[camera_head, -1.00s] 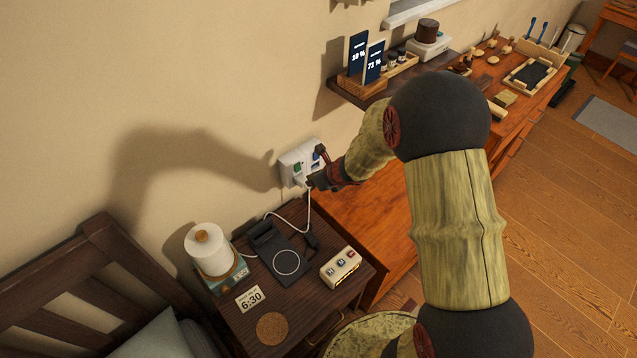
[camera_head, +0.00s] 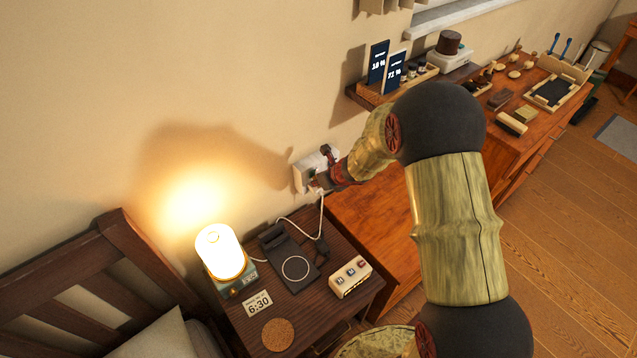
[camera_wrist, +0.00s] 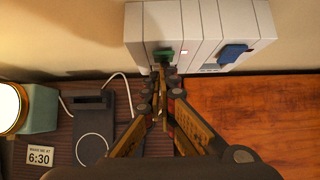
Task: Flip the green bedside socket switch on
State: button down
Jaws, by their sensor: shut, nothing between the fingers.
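The white socket block (camera_head: 303,178) is on the wall above the bedside table, and it fills the top of the wrist view (camera_wrist: 205,22). Its green switch (camera_wrist: 163,54) shows in the wrist view, just beyond my fingertips. A blue switch (camera_wrist: 233,53) sits to its right on the same block. My gripper (camera_wrist: 163,80) is shut and empty, with its tips at or very near the green switch; I cannot tell whether they touch. In the head view my gripper (camera_head: 318,180) covers part of the socket block. The bedside lamp (camera_head: 221,252) is lit.
The bedside table (camera_head: 305,310) holds a black charger stand (camera_head: 290,262), a button box (camera_head: 350,277), a 6:30 card (camera_head: 258,303) and a cork coaster (camera_head: 278,335). A white cable hangs below the socket. A shelf (camera_head: 365,97) juts out to the upper right.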

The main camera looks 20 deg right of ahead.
jog(key=shift+r, duration=0.25)
jog(key=shift+r+p, duration=0.7)
jog(key=shift+r, duration=0.05)
jog(key=shift+d+f, duration=0.1)
